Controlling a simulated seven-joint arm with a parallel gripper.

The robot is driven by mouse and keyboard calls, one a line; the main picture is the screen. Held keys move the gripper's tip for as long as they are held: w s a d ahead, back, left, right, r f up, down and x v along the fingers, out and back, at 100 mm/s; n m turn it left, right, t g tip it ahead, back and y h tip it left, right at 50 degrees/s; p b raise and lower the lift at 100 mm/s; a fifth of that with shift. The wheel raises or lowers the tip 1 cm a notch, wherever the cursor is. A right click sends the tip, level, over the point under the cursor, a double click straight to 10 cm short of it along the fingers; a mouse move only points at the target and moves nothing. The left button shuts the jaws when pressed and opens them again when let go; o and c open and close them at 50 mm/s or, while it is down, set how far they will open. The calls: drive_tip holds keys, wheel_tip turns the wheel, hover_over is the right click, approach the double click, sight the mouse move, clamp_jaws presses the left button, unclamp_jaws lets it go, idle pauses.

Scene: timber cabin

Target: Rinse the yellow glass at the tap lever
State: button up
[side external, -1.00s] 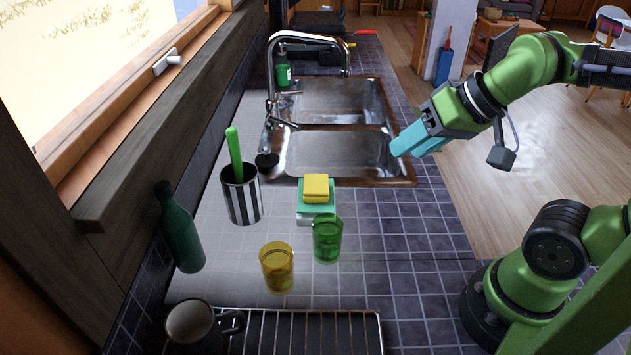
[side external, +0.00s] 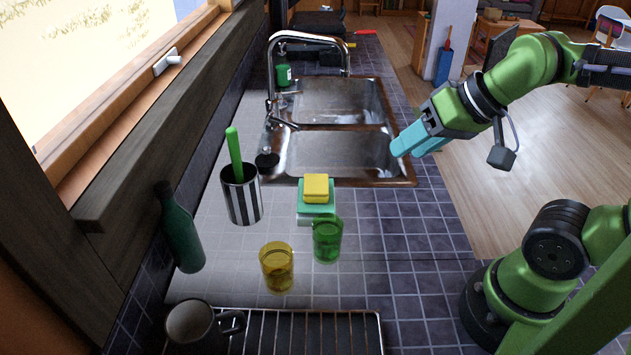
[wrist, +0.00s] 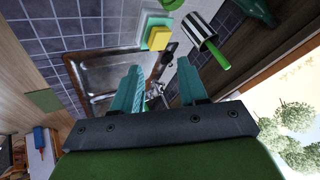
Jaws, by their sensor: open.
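The yellow glass (side external: 277,268) stands upright on the tiled counter in the side view, left of a green glass (side external: 327,240). I do not make it out in the wrist view. The tap (side external: 307,42) arches over the sink, and a small lever (side external: 283,124) shows at its base. My gripper (side external: 406,148) has teal fingers and is at the right edge of the near basin, far from the yellow glass. In the wrist view my gripper (wrist: 165,85) is open with nothing between its fingers.
A double sink (side external: 340,155) lies behind the glasses. A yellow sponge (side external: 316,187) on a green block, a striped cup (side external: 241,197) with a green-handled brush, a dark green bottle (side external: 181,232), a mug (side external: 192,325) and a wire rack (side external: 310,330) surround the glass. Tiles right of the green glass are clear.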

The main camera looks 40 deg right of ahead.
sight(282, 121)
drive_tip(key=shift+w, duration=0.1)
drive_tip(key=w+d+n+t+h, duration=0.1)
drive_tip(key=w+d+t+h, duration=0.2)
drive_tip(key=w, duration=1)
drive_tip(key=w+d+n+t, duration=0.15)
drive_tip(key=w+d, duration=0.35)
drive_tip(key=w, duration=0.7)
drive_tip(key=w+d+f+n+t, duration=0.2)
drive_tip(key=w+f+t, duration=0.25)
drive_tip(key=w, duration=0.45)
drive_tip(key=shift+n+t+y, duration=0.7)
drive_tip(key=shift+n+t, duration=0.2)
drive_tip(key=shift+n, duration=0.05)
drive_tip(key=w+f, duration=0.1)
drive_tip(key=f, duration=0.4)
drive_tip(key=w+d+f, duration=0.1)
drive_tip(key=w+f, duration=0.1)
drive_tip(key=f, duration=0.3)
drive_tip(key=w+f, duration=0.2)
drive_tip(key=f, duration=0.3)
drive_tip(key=shift+d+f, duration=0.15)
drive_tip(key=shift+f, duration=0.25)
drive_tip(key=w, duration=0.3)
drive_tip(key=shift+r, duration=0.15)
drive_tip(key=shift+w, duration=0.85)
drive_tip(key=shift+c, duration=0.5)
